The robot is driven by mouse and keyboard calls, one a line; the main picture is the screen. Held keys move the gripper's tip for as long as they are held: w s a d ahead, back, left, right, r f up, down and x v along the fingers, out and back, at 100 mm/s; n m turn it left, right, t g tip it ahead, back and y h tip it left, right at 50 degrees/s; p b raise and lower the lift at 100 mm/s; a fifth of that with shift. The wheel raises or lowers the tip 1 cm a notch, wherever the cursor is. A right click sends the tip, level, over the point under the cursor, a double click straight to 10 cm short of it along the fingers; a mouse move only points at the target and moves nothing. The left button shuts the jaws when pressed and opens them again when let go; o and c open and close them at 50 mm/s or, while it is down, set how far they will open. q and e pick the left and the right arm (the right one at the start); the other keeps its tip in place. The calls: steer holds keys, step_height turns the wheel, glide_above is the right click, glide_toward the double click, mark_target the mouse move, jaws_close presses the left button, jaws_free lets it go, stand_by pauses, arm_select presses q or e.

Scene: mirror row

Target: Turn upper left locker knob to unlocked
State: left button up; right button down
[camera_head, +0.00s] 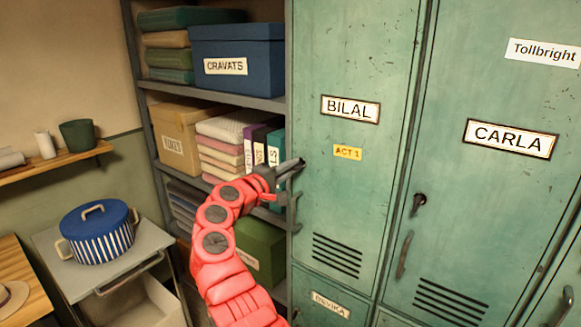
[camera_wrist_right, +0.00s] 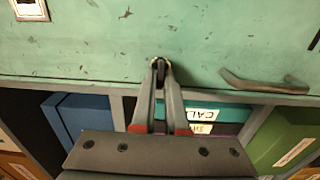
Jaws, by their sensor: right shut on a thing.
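The upper left locker (camera_head: 345,60) is green, closed and labelled BILAL, with a yellow ACT 1 tag. My right gripper (camera_head: 297,166) reaches its left edge from the left. In the right wrist view, the gripper (camera_wrist_right: 161,68) has its fingertips shut on a small dark knob (camera_wrist_right: 162,61) on the green door. The fingers cover most of the knob, so I cannot tell which way it is turned. The locker's handle (camera_head: 294,212) is just below the gripper and also shows in the right wrist view (camera_wrist_right: 265,85). My left gripper is not in view.
The CARLA locker (camera_head: 480,85), right of it, has its own dark knob (camera_head: 419,201) and handle (camera_head: 404,255). Shelves with a blue CRAVATS box (camera_head: 240,55) and a green box (camera_head: 262,250) stand left, close behind my arm. A trolley (camera_head: 60,240) carries a striped pot (camera_head: 97,235).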

stand_by(0.4)
steer(key=c, duration=0.9)
jaws_free()
steer(key=shift+c, duration=0.2)
steer(key=shift+s+a, duration=0.1)
steer(key=b+v, duration=0.4)
steer(key=v, duration=1.3)
